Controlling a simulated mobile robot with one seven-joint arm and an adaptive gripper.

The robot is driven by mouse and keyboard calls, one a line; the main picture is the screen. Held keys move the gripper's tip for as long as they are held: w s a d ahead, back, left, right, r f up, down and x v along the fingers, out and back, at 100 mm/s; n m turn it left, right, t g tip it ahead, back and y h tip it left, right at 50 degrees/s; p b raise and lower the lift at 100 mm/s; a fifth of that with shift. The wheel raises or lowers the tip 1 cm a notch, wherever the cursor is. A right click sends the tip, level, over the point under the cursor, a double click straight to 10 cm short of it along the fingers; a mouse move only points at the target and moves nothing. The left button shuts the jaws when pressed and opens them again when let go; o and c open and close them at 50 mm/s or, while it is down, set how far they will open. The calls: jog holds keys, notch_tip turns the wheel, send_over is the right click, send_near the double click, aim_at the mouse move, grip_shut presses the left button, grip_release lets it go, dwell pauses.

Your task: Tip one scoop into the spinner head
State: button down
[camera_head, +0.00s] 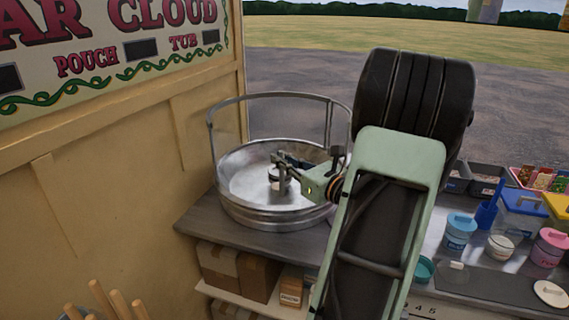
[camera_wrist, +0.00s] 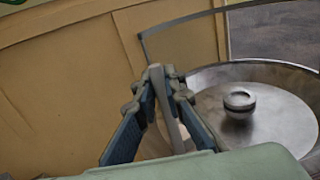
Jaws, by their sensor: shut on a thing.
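The spinner head (camera_head: 273,184) is a small round metal cap in the middle of the wide steel pan (camera_head: 240,207). In the wrist view the spinner head (camera_wrist: 238,103) stands to the right of my fingers, apart from them. My gripper (camera_head: 283,160) reaches over the pan from the right, close to the head. In the wrist view my gripper (camera_wrist: 165,75) is shut on a narrow grey bar (camera_wrist: 166,112), which looks like the scoop's handle. The scoop's bowl and any contents are hidden or too small to make out.
A clear guard with a metal rail (camera_head: 268,96) rises around the pan's back. A yellow wall (camera_head: 110,205) stands at the left. Lidded tubs (camera_head: 460,231) and topping trays (camera_head: 541,178) crowd the counter at the right. Cardboard boxes (camera_head: 224,270) sit on the shelf below.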

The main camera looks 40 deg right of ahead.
jog(key=shift+s+d+r, duration=0.1)
jog(key=shift+d, duration=0.2)
jog(key=w+d+f+p, duration=0.2)
jog(key=w+d+p, duration=0.2)
jog(key=w+d, duration=1.5)
jog(key=a+f+n+b, duration=0.5)
jog(key=n+b, duration=0.5)
jog(key=b, duration=0.8)
jog(key=w+a+f+n+b, duration=0.1)
jog(key=a+f+n+b, duration=0.4)
jog(key=b, duration=1.4)
notch_tip(320, 180, down, 3)
jog(key=n, duration=0.5)
jog(key=shift+a, duration=0.15)
jog(key=shift+w, duration=0.1)
jog(key=shift+r, duration=0.1)
